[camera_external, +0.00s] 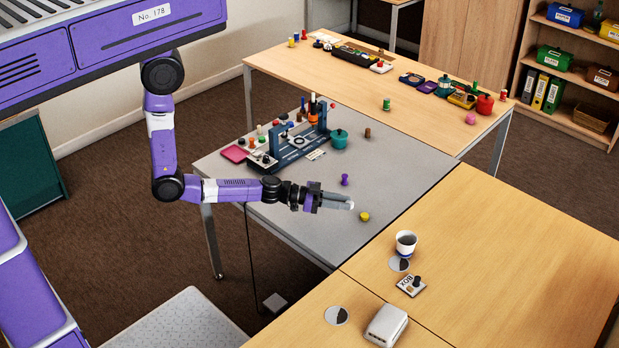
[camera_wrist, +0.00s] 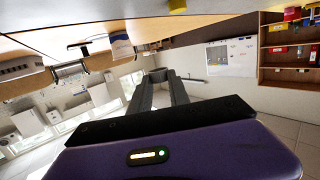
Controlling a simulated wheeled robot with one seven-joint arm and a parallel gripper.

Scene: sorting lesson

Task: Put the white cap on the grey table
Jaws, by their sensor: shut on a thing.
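My gripper (camera_external: 343,202) is stretched out level above the front part of the grey table (camera_external: 405,172). Its fingers are closed together around something small and pale at the tips, which fits the white cap (camera_external: 351,205); the fingers hide most of it. In the wrist view the two fingers of my gripper (camera_wrist: 160,78) come close together at their tips, and what they hold is hard to make out there.
A purple peg (camera_external: 345,180) and a yellow peg (camera_external: 364,217) stand near the fingertips. A blue fixture (camera_external: 292,150), a teal pot (camera_external: 339,139) and small pieces crowd the table's back left. Its right part is mostly clear. A cup (camera_external: 405,243) stands on the wooden table.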

